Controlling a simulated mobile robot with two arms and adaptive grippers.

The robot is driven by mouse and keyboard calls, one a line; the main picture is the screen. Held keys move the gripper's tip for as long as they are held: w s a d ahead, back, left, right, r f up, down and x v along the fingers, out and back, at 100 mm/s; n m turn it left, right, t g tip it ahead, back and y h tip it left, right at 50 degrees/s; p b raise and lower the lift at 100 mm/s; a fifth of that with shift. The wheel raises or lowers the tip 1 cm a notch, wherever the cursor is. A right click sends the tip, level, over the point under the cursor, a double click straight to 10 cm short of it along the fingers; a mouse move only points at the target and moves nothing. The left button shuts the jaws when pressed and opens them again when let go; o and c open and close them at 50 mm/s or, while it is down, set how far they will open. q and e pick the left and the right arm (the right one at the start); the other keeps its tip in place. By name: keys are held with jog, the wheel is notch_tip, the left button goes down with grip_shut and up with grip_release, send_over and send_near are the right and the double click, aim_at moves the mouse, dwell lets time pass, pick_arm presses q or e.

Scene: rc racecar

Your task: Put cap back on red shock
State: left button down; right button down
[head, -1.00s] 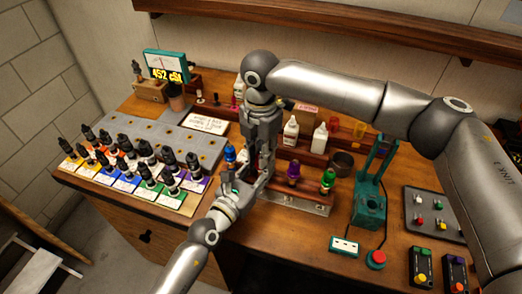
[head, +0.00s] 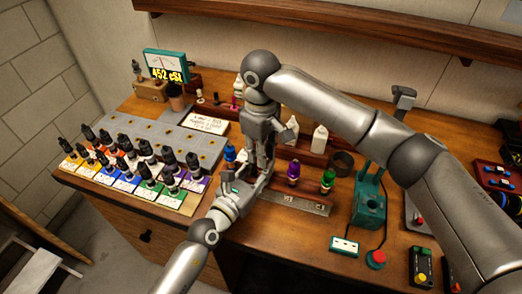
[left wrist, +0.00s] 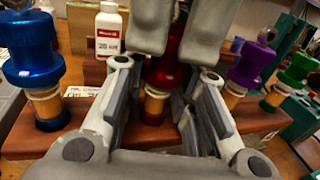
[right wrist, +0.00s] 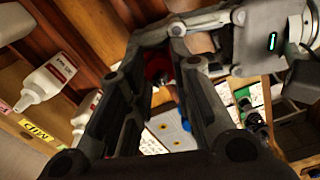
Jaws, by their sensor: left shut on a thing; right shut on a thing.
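The red shock (left wrist: 158,82) stands upright in the rack between the blue and purple shocks in the left wrist view. Its amber lower part shows below the red part. My left gripper (head: 255,178) is shut on the red shock from the front, low down, with its fingers on both sides. My right gripper (head: 261,160) comes from above and is shut on the red cap (right wrist: 158,66), which shows darkly between its fingers. The cap is at the top of the red shock. Fingers hide the join, so I cannot tell whether it is seated.
The blue shock (left wrist: 35,65) stands close to the left, the purple shock (head: 293,172) and green shock (head: 327,180) to the right. White bottles (head: 320,138) stand behind. Several dark-capped bottles (head: 145,150) fill the left side. A teal press (head: 368,205) is at the right.

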jog(key=shift+m, duration=0.7)
jog(key=c, duration=1.2)
grip_release()
notch_tip(320, 180, up, 12)
pick_arm(q)
jog(key=c, duration=1.1)
grip_release()
